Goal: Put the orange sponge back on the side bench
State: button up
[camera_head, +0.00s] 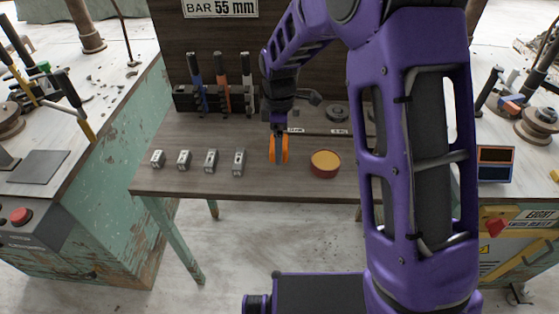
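A round orange piece (325,160) with a yellowish-orange top and a darker reddish side sits on the brown bench (250,181). I cannot tell whether it is the sponge or a dish. My gripper (279,152) points down over the same bench, just left of the round piece and apart from it. Two narrow upright orange strips show at its tip with a greyish strip between them. I cannot tell whether these are fingers or a held thing, nor whether the tip touches the bench.
Several small grey metal blocks (210,160) stand in a row left of my gripper. A dark rack (184,99) holding upright tools stands behind. Side benches stand at left (105,110) and right (525,159). My purple arm hides the bench's right part.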

aim_at(279, 167)
jog(key=shift+f+b, duration=0.3)
jog(key=shift+f, duration=2.15)
jog(key=shift+f, duration=0.15)
jog(key=o, duration=1.1)
notch_tip(279, 167, up, 12)
jog(key=shift+r+p, duration=0.2)
jog(key=shift+p, duration=0.75)
